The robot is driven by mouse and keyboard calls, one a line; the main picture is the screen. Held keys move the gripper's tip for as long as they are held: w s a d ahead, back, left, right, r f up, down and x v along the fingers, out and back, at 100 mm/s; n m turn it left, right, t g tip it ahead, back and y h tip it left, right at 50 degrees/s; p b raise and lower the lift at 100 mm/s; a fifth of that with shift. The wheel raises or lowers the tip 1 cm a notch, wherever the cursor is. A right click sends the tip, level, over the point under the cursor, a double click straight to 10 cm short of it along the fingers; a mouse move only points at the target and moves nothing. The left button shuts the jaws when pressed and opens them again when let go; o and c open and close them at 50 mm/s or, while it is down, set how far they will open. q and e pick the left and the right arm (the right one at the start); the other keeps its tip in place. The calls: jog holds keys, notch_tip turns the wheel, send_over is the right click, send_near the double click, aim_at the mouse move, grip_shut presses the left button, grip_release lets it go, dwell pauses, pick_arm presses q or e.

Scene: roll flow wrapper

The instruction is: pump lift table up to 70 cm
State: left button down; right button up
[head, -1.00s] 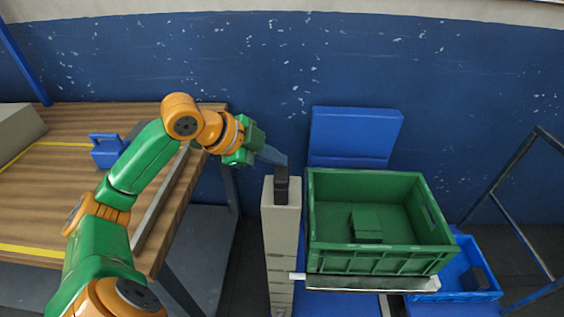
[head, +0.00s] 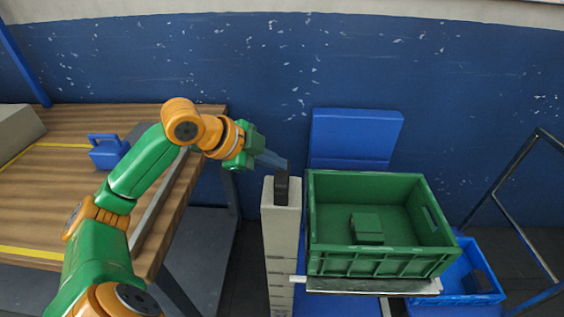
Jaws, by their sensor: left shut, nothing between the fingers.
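The lift table shows as a light platform (head: 370,286) under a green crate (head: 380,262), over blue parts. A pale grey column (head: 280,240) stands at its left with a dark block-like lever or handle (head: 281,190) on top. My left gripper (head: 284,163) is shut and empty, its grey fingers pointing right, with the tips at the top of the dark handle. I cannot tell whether they touch it. My right gripper is not in view.
The green crate holds a small green block (head: 366,228). A blue bin (head: 470,292) sits lower right. A wooden table (head: 50,212) with a blue toolbox-like object (head: 108,151) is at the left. A dark metal frame (head: 525,240) stands at the right. A blue panel (head: 355,138) is behind the crate.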

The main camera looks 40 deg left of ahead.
pick_arm(q)
jog(key=shift+f+b, duration=0.65)
jog(key=shift+f, duration=0.2)
dwell(0.5)
jog(key=shift+r+p, duration=2.75)
jog(key=shift+p, duration=0.05)
jog(key=shift+w+r, duration=0.1)
notch_tip(320, 180, up, 5)
jog(key=p, duration=0.5)
jog(key=shift+a, duration=0.1)
